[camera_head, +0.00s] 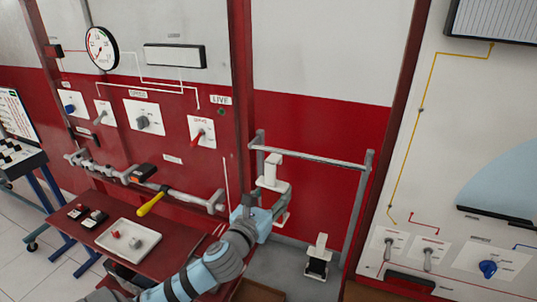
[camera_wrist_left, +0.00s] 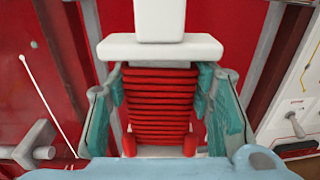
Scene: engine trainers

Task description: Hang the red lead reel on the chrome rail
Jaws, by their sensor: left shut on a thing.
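The red lead reel (camera_wrist_left: 158,105) has red windings between white end plates, with a white hanger (camera_wrist_left: 160,20) on top. In the wrist view, my left gripper's fingers (camera_wrist_left: 160,100) are shut on its two sides. In the head view, the gripper (camera_head: 262,212) holds the reel upright, its white top (camera_head: 271,184) showing and its red windings mostly hidden. The chrome rail (camera_head: 320,159) runs between two grey posts. The hanger's upper end is close to the rail's left part; I cannot tell whether they touch. My right gripper is not in view.
A white reel with black windings (camera_head: 317,262) is low between the posts. A red bench (camera_head: 165,262) bears a white tray (camera_head: 128,226) with small parts. A grey pipe (camera_head: 185,198) and a yellow-handled tool (camera_head: 151,204) are left of my arm. The rail's right part is clear.

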